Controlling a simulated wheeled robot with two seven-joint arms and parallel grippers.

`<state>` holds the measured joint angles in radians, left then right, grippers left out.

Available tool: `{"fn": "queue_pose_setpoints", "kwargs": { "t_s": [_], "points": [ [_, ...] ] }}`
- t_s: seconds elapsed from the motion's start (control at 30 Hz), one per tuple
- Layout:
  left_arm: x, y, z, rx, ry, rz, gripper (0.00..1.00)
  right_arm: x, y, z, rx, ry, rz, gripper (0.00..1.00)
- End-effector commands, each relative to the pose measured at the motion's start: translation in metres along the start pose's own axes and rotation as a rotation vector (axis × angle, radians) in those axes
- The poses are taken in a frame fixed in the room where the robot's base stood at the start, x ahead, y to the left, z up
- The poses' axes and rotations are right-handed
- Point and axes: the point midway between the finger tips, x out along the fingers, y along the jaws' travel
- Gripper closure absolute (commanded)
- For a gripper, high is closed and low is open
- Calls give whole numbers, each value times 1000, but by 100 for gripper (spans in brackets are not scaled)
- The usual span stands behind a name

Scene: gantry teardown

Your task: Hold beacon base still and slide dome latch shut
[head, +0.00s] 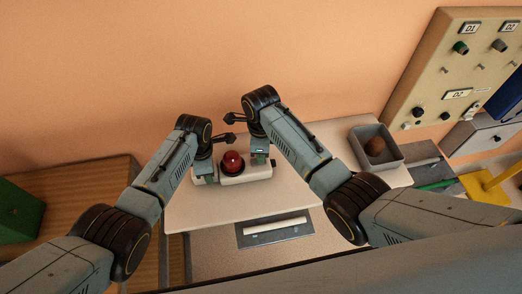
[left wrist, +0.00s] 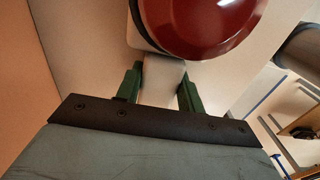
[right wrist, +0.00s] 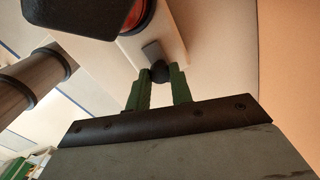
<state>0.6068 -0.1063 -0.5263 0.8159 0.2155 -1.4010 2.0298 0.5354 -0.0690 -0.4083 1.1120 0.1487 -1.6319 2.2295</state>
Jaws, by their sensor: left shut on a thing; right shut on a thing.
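The beacon has a red dome (head: 232,160) on a white base (head: 242,178) on the pale table. In the left wrist view the red dome (left wrist: 200,18) is large at the top. My left gripper (head: 207,178) is shut on the white end tab (left wrist: 162,78) of the base, its green fingers on either side. My right gripper (head: 261,162) is at the base's other end. In the right wrist view its green fingers (right wrist: 159,85) are shut on a small black knob of the dome latch (right wrist: 160,70). How far the latch is slid cannot be told.
A grey bin (head: 398,158) with a brown round object (head: 374,146) stands to the right. A dark tray with a white bar (head: 275,226) lies in front. A control panel (head: 450,60) stands at far right, a green box (head: 18,212) at far left.

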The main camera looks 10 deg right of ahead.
Motion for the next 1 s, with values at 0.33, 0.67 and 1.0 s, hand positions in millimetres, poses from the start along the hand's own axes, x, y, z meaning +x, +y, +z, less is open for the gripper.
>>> {"fn": "queue_pose_setpoints", "kwargs": {
  "t_s": [0.33,0.67,1.0],
  "points": [
    [1,-1,0,1,0,-3,91,0,5,18,-1,-4,1,100],
    [1,-1,2,1,-2,-2,91,0,6,21,-2,-4,1,74],
    [1,-1,1,0,-2,-2,91,0,6,20,-1,-1,1,55]
  ]
}}
